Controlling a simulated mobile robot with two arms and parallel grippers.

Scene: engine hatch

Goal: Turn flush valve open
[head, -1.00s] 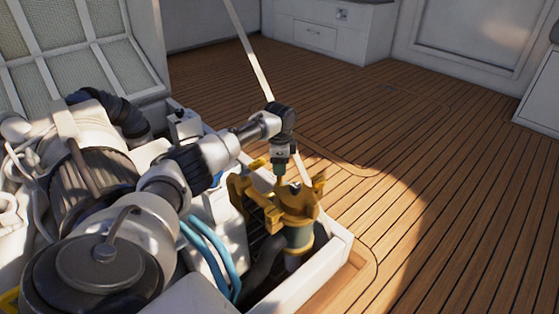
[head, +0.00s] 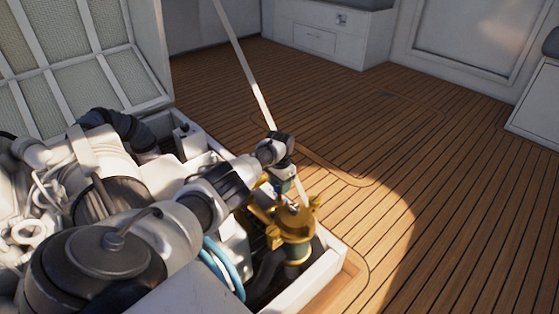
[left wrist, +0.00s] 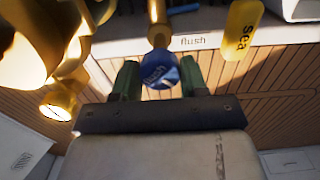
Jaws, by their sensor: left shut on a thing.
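The flush valve's round blue handle (left wrist: 160,70), lettered "flush", sits between the green fingers of my left gripper (left wrist: 160,82) in the left wrist view. The gripper is shut on it. A brass stem (left wrist: 157,25) runs from the handle toward the top of the picture, beside a label reading "flush". In the head view my left gripper (head: 285,186) points down just behind the brass strainer housing (head: 297,222), and the arm and gripper hide most of the valve. My right gripper is in neither view.
The white hatch rim (head: 318,285) and blue hoses (head: 222,270) lie close by. A pale strut (head: 244,65) stands behind my arm. The wooden deck is clear.

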